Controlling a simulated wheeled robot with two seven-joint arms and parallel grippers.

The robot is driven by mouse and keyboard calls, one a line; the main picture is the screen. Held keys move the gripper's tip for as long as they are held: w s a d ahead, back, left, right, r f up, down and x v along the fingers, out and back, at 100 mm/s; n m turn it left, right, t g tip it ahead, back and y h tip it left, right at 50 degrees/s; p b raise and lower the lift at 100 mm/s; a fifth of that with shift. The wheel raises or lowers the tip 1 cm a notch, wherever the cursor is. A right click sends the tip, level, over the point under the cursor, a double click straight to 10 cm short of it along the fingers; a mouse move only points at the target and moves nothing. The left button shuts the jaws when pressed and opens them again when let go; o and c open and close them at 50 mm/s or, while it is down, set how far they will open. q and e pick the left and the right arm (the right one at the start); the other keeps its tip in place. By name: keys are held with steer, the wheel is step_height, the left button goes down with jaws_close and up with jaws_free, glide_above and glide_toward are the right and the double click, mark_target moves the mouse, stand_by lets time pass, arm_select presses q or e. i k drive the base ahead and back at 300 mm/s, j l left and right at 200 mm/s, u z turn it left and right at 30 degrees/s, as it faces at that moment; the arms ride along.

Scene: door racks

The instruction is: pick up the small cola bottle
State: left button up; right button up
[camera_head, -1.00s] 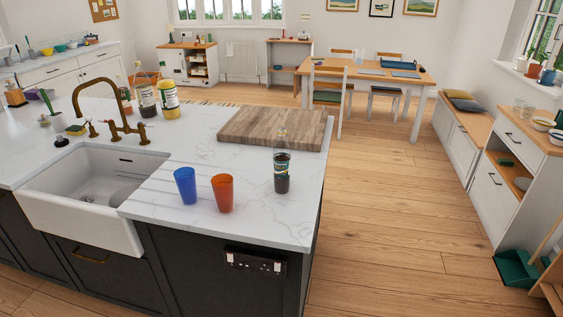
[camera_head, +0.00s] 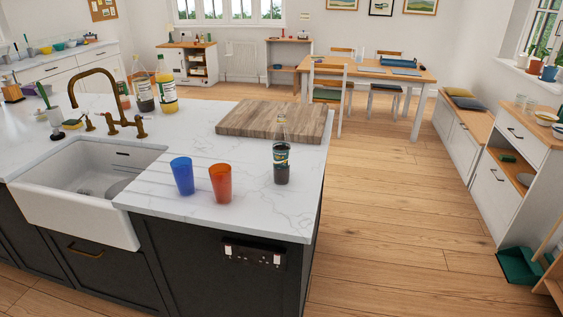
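The small cola bottle (camera_head: 281,162) stands upright near the right edge of the white marble island top (camera_head: 255,213). It has a clear upper part, a dark green label and dark liquid in the lower part. An orange-red cup (camera_head: 220,184) and a blue cup (camera_head: 182,176) stand to its left. Neither of my grippers shows in the head view, so nothing is seen touching the bottle.
A wooden chopping board (camera_head: 272,120) lies just behind the bottle. A white sink (camera_head: 75,214) with a brass tap (camera_head: 117,100) is at the left, with larger bottles (camera_head: 166,86) behind it. Wooden floor (camera_head: 390,215) to the right of the island is clear.

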mark_target(280, 140)
steer(key=i+u, duration=0.35)
steer(key=i, duration=0.65)
